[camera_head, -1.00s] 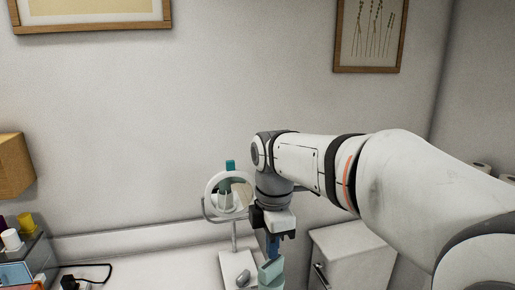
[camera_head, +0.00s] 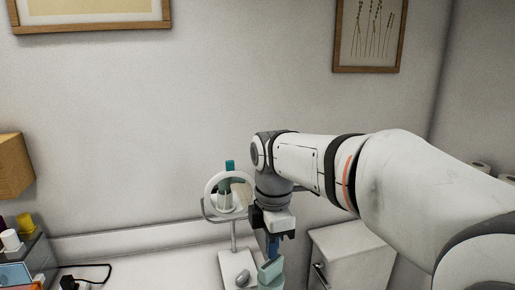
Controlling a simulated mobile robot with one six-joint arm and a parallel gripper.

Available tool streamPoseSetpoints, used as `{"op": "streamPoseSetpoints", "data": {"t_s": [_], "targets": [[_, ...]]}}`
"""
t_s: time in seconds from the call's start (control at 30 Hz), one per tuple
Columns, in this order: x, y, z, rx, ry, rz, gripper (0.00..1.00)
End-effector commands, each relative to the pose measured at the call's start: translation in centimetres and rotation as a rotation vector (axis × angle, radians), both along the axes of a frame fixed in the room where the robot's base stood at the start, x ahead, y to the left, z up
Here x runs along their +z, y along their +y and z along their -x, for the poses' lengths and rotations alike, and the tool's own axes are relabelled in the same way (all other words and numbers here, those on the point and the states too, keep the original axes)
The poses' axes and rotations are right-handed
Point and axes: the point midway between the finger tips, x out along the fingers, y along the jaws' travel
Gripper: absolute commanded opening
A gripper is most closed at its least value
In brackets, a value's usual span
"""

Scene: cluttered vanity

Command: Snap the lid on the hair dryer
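My gripper (camera_head: 273,250) points down at the lower middle, right of the round mirror. A blue part (camera_head: 273,245) shows at its fingers; I cannot tell whether it is a fingertip or something held. Just below is a teal piece (camera_head: 270,271) at the bottom edge, tilted and partly cut off by the frame. I cannot tell whether it is the hair dryer or its lid, nor whether the gripper touches it. Neither is clearly recognisable elsewhere in view. The finger gap is too small to judge.
A round mirror on a stand (camera_head: 234,228) stands close left of my gripper, with a small grey rounded object (camera_head: 243,277) on its base. A white drawer cabinet (camera_head: 352,248) is at right. A black cable (camera_head: 95,266) and a shelf with cups (camera_head: 38,255) are at left.

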Motion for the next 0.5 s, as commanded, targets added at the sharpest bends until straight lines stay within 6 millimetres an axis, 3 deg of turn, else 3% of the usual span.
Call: {"op": "streamPoseSetpoints", "data": {"t_s": [0.5], "targets": [[-0.84, 0.05, 0.01, 0.001, 0.000, 0.000, 0.00]]}}
